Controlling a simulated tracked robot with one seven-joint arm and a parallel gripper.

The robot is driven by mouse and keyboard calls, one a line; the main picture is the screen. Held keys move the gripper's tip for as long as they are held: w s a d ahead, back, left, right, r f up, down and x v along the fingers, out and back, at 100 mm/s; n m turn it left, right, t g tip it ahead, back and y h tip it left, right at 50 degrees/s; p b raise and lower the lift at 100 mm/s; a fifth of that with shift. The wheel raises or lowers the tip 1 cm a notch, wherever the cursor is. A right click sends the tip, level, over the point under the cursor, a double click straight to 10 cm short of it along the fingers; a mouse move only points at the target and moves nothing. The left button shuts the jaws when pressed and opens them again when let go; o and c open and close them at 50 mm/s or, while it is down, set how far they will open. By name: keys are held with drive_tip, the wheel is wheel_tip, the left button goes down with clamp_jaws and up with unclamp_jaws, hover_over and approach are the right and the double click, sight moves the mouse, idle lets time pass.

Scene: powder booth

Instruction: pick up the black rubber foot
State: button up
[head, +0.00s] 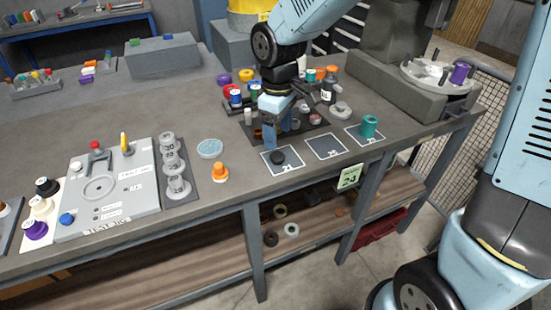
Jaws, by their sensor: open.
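A small black round piece (277,158), which looks like the black rubber foot, lies on the left of three dark white-edged squares at the front of the bench. My gripper (275,137) points down just behind and above it, over the near edge of a dark mat. The gripper is open, with no object clearly seen between its fingers. The gap between the fingers and the black piece is hard to judge. My arm hides part of the mat and some small items behind.
The middle square (327,146) is empty, and a teal cylinder (369,126) stands on the right square (361,138). Several small parts and bottles crowd the mat. An orange knob-like piece (219,173), a pale blue dish (210,148) and a grey test jig (112,205) are left. The bench front edge is close.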

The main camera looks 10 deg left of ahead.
sight(277, 155)
drive_tip(key=shift+w+a+f, duration=0.1)
drive_tip(key=shift+f, duration=1.8)
drive_tip(key=shift+w+a+f, duration=0.1)
drive_tip(key=shift+f, duration=1.75)
drive_tip(key=c, duration=1.1)
drive_tip(key=shift+r, duration=0.1)
drive_tip(key=shift+c, duration=0.2)
